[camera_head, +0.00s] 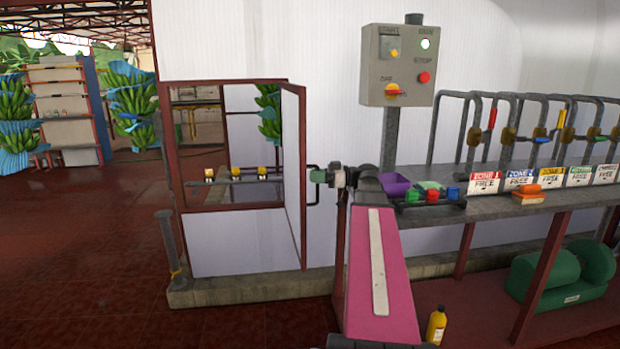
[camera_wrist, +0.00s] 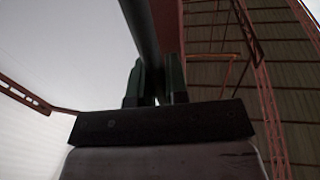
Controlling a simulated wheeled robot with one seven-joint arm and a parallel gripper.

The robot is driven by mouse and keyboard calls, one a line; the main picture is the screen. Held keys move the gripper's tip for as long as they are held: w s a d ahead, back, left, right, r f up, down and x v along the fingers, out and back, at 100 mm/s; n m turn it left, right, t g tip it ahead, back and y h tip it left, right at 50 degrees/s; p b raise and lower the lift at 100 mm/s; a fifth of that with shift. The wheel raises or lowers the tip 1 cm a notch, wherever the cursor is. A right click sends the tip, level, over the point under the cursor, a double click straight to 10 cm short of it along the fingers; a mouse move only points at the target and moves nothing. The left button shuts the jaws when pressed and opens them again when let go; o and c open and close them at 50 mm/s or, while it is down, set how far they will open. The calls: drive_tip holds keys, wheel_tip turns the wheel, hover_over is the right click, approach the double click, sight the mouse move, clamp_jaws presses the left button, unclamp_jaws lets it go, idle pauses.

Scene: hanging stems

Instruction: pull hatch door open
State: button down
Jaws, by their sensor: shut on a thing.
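The hatch door (camera_head: 292,150) is a pale panel with a dark red frame. In the head view it stands swung out at an angle at the right side of the hatch opening (camera_head: 168,140). A dark bar handle (camera_head: 313,202) sticks out from its right face. My gripper (camera_head: 320,175), with green fingers, is at the upper part of this handle and shut on it. In the wrist view the dark bar (camera_wrist: 140,30) runs down between the two fingertips (camera_wrist: 158,85). My wrist hides part of the grip in the head view.
A grey control box (camera_head: 397,65) stands on a post right of the door. A bench (camera_head: 490,206) with a purple bin (camera_head: 395,184) and coloured items is close to my arm's right. A low concrete curb (camera_head: 235,288) runs below the hatch. The floor at left is clear.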

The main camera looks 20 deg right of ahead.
drive_tip(key=shift+s+d, duration=0.1)
drive_tip(key=shift+d, duration=0.05)
drive_tip(key=c, duration=1.1)
unclamp_jaws()
drive_tip(key=shift+c, duration=0.2)
